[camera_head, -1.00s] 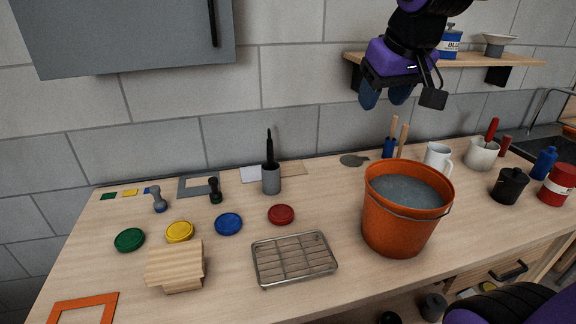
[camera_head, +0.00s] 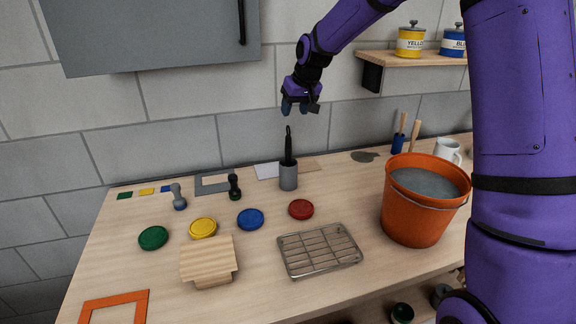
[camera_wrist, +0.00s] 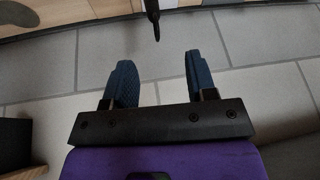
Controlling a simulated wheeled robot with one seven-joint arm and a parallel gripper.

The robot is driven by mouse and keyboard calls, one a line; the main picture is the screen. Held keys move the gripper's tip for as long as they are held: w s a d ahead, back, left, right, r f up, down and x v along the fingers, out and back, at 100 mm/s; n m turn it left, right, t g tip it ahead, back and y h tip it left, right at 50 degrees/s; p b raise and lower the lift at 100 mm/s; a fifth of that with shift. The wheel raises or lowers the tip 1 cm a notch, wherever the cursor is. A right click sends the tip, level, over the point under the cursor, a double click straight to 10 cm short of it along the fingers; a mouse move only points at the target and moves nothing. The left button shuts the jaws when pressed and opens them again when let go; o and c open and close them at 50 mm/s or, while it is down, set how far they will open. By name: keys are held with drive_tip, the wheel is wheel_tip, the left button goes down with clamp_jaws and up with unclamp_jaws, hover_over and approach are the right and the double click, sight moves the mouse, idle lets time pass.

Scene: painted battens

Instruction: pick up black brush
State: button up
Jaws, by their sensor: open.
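The black brush (camera_head: 288,146) stands upright in a grey cup (camera_head: 288,177) at the back of the workbench; its lower part is hidden inside the cup. My gripper (camera_head: 299,106) is above the brush, slightly to its right in the head view, open and empty. In the wrist view my gripper (camera_wrist: 158,85) shows its two blue fingers apart. The dark tip of the brush (camera_wrist: 153,22) shows at the top of that view, ahead of the fingers and not between them.
An orange bucket (camera_head: 411,224) with grey contents stands to the right. A wire rack (camera_head: 319,250), a red lid (camera_head: 301,209) and a blue lid (camera_head: 250,219) lie in front of the cup. A black-handled stamp (camera_head: 234,188) stands to its left. A shelf (camera_head: 420,57) hangs at the right.

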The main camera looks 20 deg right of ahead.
sight(288, 132)
drive_tip(key=x, duration=0.6)
drive_tip(key=shift+w+d, duration=0.1)
drive_tip(key=shift+w, duration=0.05)
drive_tip(key=shift+w+d+x, duration=0.15)
drive_tip(key=shift+d+x, duration=0.05)
drive_tip(key=shift+x, duration=1.15)
drive_tip(key=shift+w+d+x, duration=0.1)
drive_tip(key=shift+d+x, duration=0.1)
drive_tip(key=shift+x, duration=1.15)
drive_tip(key=shift+r, duration=0.1)
clamp_jaws()
